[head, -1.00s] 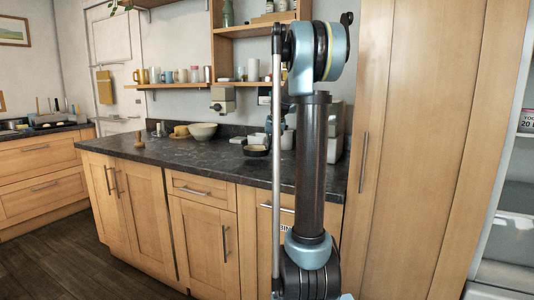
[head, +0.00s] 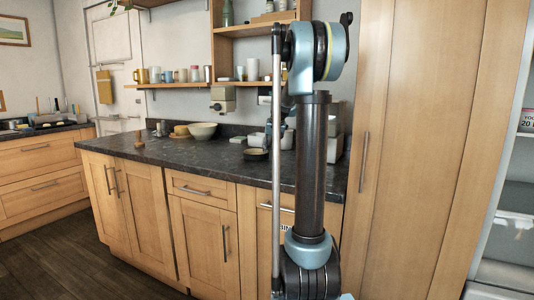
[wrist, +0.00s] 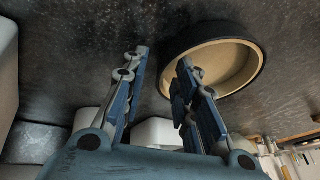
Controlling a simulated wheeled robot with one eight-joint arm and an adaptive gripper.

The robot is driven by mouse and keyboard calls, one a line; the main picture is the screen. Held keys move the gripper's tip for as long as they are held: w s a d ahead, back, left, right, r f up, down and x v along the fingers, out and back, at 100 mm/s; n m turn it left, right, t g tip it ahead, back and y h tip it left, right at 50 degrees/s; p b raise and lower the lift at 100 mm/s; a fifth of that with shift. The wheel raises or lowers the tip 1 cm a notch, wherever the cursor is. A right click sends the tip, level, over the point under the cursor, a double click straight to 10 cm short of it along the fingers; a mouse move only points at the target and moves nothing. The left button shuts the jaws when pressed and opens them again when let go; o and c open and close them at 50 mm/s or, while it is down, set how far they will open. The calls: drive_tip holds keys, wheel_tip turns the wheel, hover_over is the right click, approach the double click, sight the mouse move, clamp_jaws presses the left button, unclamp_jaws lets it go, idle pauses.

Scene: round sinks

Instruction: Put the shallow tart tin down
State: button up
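The shallow tart tin (head: 255,155), round and dark outside, appears to rest on the dark counter just left of my arm. In the wrist view the tin (wrist: 232,64) shows its cream inside, against the dark speckled countertop. My gripper (wrist: 162,60) is open, with a clear gap between its fingers. The tin's near rim lies between the fingertips in the picture, and the right finger overlaps the tin's opening. I cannot tell whether that finger touches it. In the head view my arm hides most of the gripper.
A cream bowl (head: 202,131) and a wooden pestle-like item (head: 139,140) stand further left on the counter (head: 180,152). Pale containers (head: 333,146) stand behind my arm. A shelf (head: 180,85) with cups hangs above. Bare counter lies between the bowl and the front edge.

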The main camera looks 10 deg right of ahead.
drive_tip(key=v, duration=1)
drive_tip(key=shift+s+r, duration=0.15)
drive_tip(key=shift+r, duration=0.15)
drive_tip(key=shift+o, duration=0.9)
drive_tip(key=shift+s+d+r, duration=0.1)
drive_tip(key=shift+s+r, duration=0.1)
drive_tip(key=shift+r, duration=0.2)
drive_tip(key=m+g+y, duration=0.3)
drive_tip(key=m, duration=1.2)
approach(255, 159)
drive_tip(key=shift+w+f, duration=0.5)
drive_tip(key=shift+f, duration=0.35)
drive_tip(key=shift+a+x, duration=0.15)
drive_tip(key=shift+x, duration=1.15)
drive_tip(key=shift+a+x, duration=0.15)
drive_tip(key=shift+x, duration=1.2)
drive_tip(key=shift+r, duration=0.15)
clamp_jaws()
